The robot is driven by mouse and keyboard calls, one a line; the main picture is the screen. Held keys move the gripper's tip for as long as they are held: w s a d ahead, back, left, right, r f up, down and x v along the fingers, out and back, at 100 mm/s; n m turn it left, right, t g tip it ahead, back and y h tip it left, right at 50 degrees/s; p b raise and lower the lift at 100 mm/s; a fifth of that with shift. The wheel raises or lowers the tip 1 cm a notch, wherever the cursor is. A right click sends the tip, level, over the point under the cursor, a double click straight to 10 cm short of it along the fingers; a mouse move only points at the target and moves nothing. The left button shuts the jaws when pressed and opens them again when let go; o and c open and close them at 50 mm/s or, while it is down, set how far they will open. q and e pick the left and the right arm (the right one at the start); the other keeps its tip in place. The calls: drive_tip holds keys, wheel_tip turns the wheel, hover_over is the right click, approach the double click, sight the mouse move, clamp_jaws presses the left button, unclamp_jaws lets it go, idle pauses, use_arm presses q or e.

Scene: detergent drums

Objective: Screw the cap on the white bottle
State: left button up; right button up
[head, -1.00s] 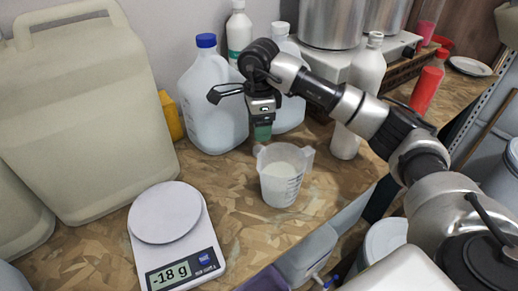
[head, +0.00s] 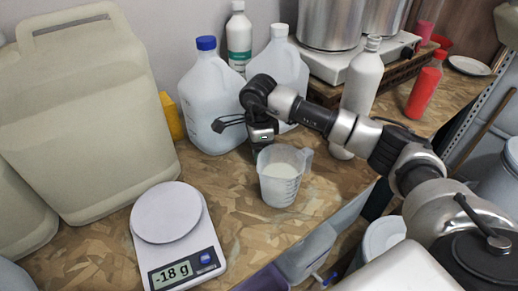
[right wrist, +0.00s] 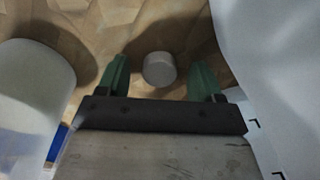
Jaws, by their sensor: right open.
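A small round white cap (right wrist: 159,70) lies on the wooden worktop in the right wrist view. My right gripper (head: 262,143) points down behind the measuring cup in the head view, which hides its fingertips and the cap. In the right wrist view the open green fingers of my right gripper (right wrist: 160,82) stand on either side of the cap, with gaps between. A plain white bottle (head: 362,84) stands upright at the back right, partly behind my right arm. I cannot tell whether its top is open. My left gripper is not in view.
A measuring cup (head: 281,184) with white contents stands close in front of my gripper. A blue-capped jug (head: 210,105) and another jug (head: 284,62) stand close behind. A scale (head: 167,213), a large canister (head: 80,120) and a red bottle (head: 423,94) are farther out.

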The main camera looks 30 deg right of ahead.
drive_tip(key=shift+c, duration=0.3)
drive_tip(key=c, duration=0.9)
drive_tip(key=shift+c, duration=0.2)
wheel_tip(320, 180, up, 18)
drive_tip(key=b, duration=0.2)
